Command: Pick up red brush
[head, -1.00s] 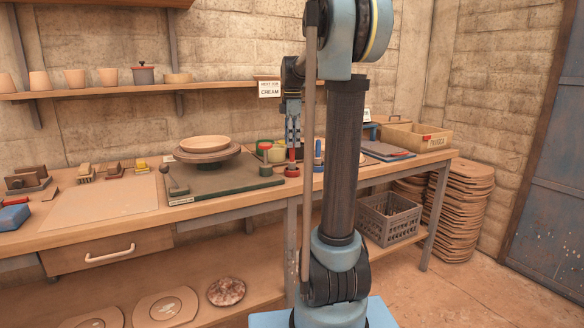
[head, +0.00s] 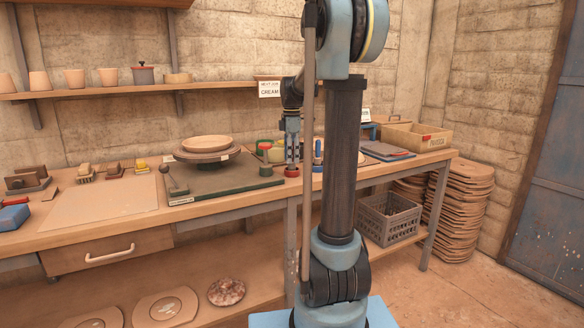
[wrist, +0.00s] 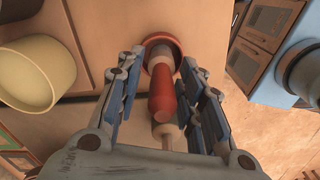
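The red brush (wrist: 162,92) has a red handle and a pale wooden part toward the camera. In the wrist view it lies between the fingers, its far end over or in a round red base (wrist: 160,48); the exact contact is unclear. My gripper (wrist: 166,98) is open, one finger pad on each side of the handle, with a small gap visible at least on the left. In the head view my gripper (head: 291,152) is low over the bench, just above the red base (head: 291,171), and its fingers hide the brush.
A green holder with a red-topped tool (head: 265,150) stands just left of my gripper. A cream pot (wrist: 32,72) is close on the left in the wrist view. A wheel with a bowl (head: 206,143) stands further left.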

